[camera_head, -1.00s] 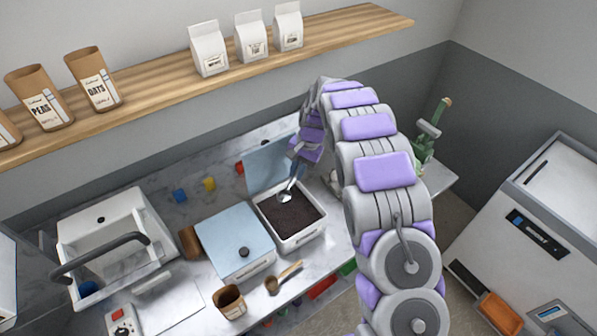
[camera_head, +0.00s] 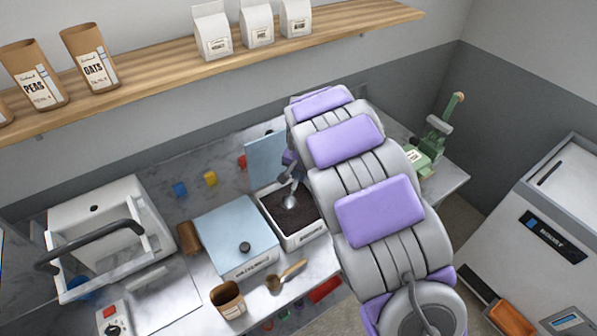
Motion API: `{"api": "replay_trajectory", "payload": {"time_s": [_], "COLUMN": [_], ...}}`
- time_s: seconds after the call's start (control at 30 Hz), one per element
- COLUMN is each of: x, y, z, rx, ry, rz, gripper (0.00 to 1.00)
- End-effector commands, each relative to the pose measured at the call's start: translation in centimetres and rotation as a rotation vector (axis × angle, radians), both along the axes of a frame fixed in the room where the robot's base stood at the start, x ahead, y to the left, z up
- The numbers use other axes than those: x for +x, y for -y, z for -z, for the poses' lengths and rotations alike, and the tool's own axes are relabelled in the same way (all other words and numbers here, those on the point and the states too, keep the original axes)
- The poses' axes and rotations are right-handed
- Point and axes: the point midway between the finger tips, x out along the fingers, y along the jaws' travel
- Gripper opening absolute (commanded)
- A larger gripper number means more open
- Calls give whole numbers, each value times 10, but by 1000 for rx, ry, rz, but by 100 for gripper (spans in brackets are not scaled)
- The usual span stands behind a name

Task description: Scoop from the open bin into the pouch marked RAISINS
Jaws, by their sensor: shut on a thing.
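The open bin (camera_head: 292,241) stands on the counter with its pale blue lid (camera_head: 265,158) raised behind it. It is filled with small dark pieces. My gripper (camera_head: 291,170) is mostly hidden behind my arm. It is shut on a metal scoop (camera_head: 289,202), whose bowl is over or at the dark fill; I cannot tell whether it touches or holds any. An open brown pouch (camera_head: 228,301) stands at the counter's front, left of the bin. Its label is not legible, and I read RAISINS nowhere.
A closed bin (camera_head: 237,235) with a blue lid adjoins on the left. A wooden scoop (camera_head: 288,276) lies by the brown pouch. A shelf (camera_head: 180,72) holds the PEAS pouch (camera_head: 35,78), the OATS pouch (camera_head: 90,60) and white bags.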

Motion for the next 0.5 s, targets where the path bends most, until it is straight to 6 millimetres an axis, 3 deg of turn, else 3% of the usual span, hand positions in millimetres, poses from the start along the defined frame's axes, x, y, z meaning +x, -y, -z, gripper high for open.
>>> {"api": "replay_trajectory", "payload": {"time_s": [0.5], "x": [-1], "y": [0], "z": [47], "rx": [-1], "ry": [0], "rz": [1], "gripper": [0]}}
